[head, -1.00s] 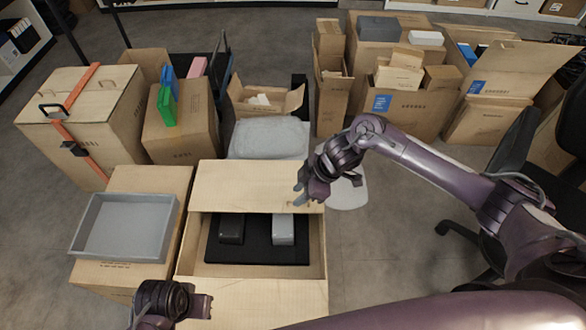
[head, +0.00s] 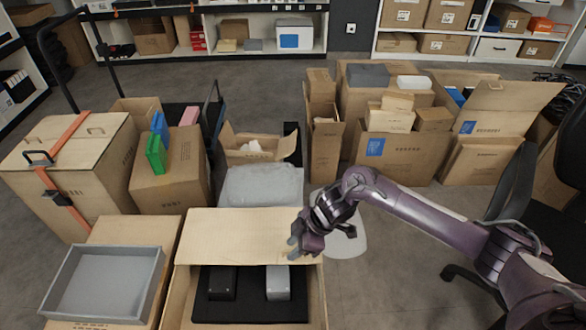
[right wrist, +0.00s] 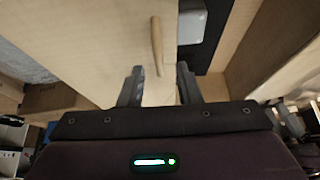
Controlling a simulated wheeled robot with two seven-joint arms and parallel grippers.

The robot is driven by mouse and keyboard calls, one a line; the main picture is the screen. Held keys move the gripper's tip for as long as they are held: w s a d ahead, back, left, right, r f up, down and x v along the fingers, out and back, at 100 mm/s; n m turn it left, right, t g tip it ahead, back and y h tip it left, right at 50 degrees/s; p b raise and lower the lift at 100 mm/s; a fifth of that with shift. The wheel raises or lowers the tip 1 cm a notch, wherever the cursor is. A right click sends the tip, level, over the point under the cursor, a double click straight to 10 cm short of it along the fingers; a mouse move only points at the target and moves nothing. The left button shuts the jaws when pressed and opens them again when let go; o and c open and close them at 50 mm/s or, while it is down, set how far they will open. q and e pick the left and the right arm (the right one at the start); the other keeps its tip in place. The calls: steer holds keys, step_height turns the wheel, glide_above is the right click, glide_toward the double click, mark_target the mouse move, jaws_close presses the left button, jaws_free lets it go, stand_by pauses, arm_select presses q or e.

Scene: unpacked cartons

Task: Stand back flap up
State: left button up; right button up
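The open carton (head: 176,301) stands in front of me, with a black insert (head: 243,309) holding a dark block (head: 222,283) and a light grey block (head: 278,283). Its back flap (head: 230,235) lies nearly flat across the back of the carton. My right gripper (head: 293,247) is at the flap's right end. In the right wrist view the flap (right wrist: 95,40) fills the upper left, and the gripper (right wrist: 158,85) has its fingers apart. A slim brown tab-like piece (right wrist: 157,45) shows ahead of the gap; whether the fingers touch cardboard is unclear. My left gripper is out of view.
A grey tray (head: 105,283) sits on a carton at the left. A plastic-wrapped grey bundle (head: 262,185) lies just behind the flap. Packed cartons (head: 400,155) stand at the back right, and a black chair (head: 505,185) is at the right. Some floor is clear between.

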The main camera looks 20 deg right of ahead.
steer(key=shift+f+b, duration=0.3)
steer(key=shift+f, duration=0.8)
steer(key=c, duration=0.7)
